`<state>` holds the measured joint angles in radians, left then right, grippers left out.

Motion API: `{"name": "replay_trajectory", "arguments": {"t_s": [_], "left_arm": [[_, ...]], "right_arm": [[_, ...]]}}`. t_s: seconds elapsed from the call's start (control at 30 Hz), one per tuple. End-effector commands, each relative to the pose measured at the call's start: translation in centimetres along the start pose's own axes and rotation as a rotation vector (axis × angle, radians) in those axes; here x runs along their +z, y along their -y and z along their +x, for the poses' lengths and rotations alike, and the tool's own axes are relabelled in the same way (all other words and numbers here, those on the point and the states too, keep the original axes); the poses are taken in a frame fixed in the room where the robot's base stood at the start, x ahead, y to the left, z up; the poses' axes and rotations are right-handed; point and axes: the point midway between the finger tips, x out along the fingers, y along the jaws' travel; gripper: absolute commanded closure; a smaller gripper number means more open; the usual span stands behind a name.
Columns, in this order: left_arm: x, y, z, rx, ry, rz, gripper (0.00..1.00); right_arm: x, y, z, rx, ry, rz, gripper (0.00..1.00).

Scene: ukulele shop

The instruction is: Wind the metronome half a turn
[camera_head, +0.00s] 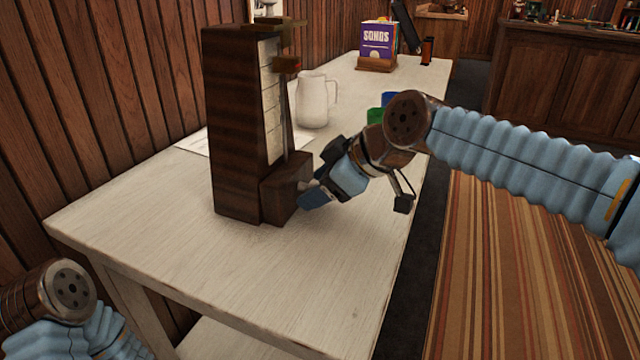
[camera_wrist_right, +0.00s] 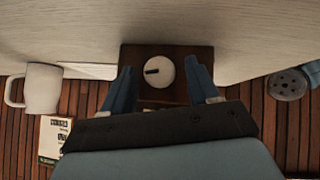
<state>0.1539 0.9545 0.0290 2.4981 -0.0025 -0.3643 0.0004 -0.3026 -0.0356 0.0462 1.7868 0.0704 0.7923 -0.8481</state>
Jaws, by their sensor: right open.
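A tall dark-wood metronome (camera_head: 230,130) stands upright on the pale table, with a light scale strip and a pendulum rod on its front. In the right wrist view, a round pale winding knob (camera_wrist_right: 166,72) with a dark slot-like mark shows on the metronome's dark face (camera_wrist_right: 195,55). My right gripper (camera_head: 308,194) is at the metronome's low front block. In the wrist view the gripper's blue fingers (camera_wrist_right: 160,68) are apart, one on each side of the knob, with visible gaps. In the head view the knob is mostly hidden by the gripper. My left gripper is out of view.
A white pitcher (camera_head: 313,100) stands behind the metronome, near a flat paper sheet (camera_head: 190,143). Green (camera_head: 375,115) and blue (camera_head: 388,98) items sit behind my right arm. A purple songbook (camera_head: 377,40) is farther back. The table's near part (camera_head: 290,270) is clear.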

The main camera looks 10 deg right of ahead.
Motion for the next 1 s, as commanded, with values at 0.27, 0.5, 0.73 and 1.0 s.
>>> {"name": "replay_trajectory", "arguments": {"t_s": [0.27,0.5,0.73,1.0], "left_arm": [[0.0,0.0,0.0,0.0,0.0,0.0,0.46],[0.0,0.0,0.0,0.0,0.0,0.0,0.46],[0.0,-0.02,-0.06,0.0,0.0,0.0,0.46],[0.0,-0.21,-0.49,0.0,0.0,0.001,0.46]], "right_arm": [[-0.01,0.0,0.0,0.0,0.0,0.0,0.51],[-0.01,0.0,-0.02,0.0,0.0,0.0,0.88],[-0.02,-0.03,-0.04,-0.007,0.0,0.007,0.95],[-0.05,-0.29,-0.08,-0.079,0.001,0.081,0.95]]}}
